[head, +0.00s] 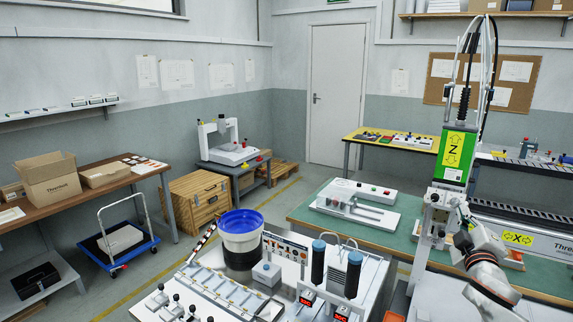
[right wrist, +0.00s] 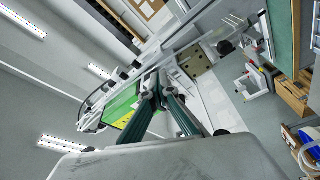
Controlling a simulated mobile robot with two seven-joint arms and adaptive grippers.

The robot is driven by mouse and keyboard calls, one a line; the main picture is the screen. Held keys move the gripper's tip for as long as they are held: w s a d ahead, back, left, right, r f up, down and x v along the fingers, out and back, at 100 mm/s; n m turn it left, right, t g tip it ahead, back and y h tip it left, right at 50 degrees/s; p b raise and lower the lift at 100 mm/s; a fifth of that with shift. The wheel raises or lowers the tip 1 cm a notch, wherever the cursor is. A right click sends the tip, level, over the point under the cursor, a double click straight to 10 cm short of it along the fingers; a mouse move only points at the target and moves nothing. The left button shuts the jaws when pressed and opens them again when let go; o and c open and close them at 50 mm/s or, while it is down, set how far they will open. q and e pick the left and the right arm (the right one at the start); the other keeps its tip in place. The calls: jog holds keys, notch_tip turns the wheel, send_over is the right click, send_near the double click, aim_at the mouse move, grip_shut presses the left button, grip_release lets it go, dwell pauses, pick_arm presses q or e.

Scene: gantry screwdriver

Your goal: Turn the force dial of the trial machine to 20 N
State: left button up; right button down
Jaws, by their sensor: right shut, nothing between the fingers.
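The gantry machine stands at the right of the head view, with a green block marked Z (head: 455,158) and a yellow X label (head: 518,239). I cannot make out a force dial or its reading. My right gripper (head: 462,238) is close to the lower part of this machine, beneath the green block; the arm partly hides what is there. In the right wrist view, my right gripper (right wrist: 163,92) is shut and empty, its two dark fingers pointing toward the green block (right wrist: 122,104). Whether it touches the machine I cannot tell. My left gripper is not in view.
A white device with small coloured buttons (head: 349,192) sits on the green bench (head: 310,210). In front are a blue-rimmed bucket (head: 241,222) and two dark blue-topped cylinders (head: 318,265) on a white station. A blue trolley (head: 128,250) stands left. Floor before the door is free.

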jog(key=shift+s+f, duration=0.1)
dwell(0.3)
jog(key=v, duration=0.6)
jog(key=shift+a+r, duration=0.3)
jog(key=shift+a, duration=0.05)
jog(key=shift+w, duration=0.2)
